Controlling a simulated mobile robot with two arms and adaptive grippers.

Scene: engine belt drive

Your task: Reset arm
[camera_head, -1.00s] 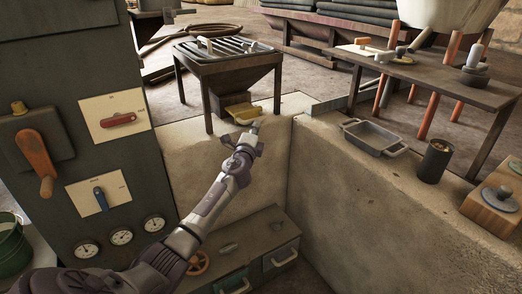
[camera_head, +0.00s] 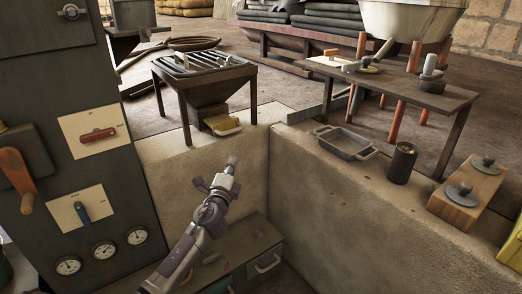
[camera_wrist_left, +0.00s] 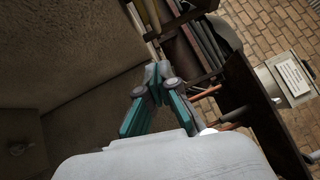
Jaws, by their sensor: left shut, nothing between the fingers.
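My left gripper (camera_head: 231,163) comes up from the lower left in the head view. It is shut and empty, held in front of the pale stone wall (camera_head: 172,175) and above the low drawer cabinet (camera_head: 255,243). Its tip lies below the yellow tray (camera_head: 222,125) in the picture, apart from it. In the left wrist view its teal fingers (camera_wrist_left: 157,70) come together at the tips with nothing between them. My right gripper is in neither view.
A dark control panel with a red handle (camera_head: 97,135), a blue handle (camera_head: 82,212) and gauges stands at left. A grey pan (camera_head: 345,143), a dark cup (camera_head: 401,163) and a wooden block (camera_head: 466,195) sit on the right ledge. A hopper table (camera_head: 204,75) stands behind.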

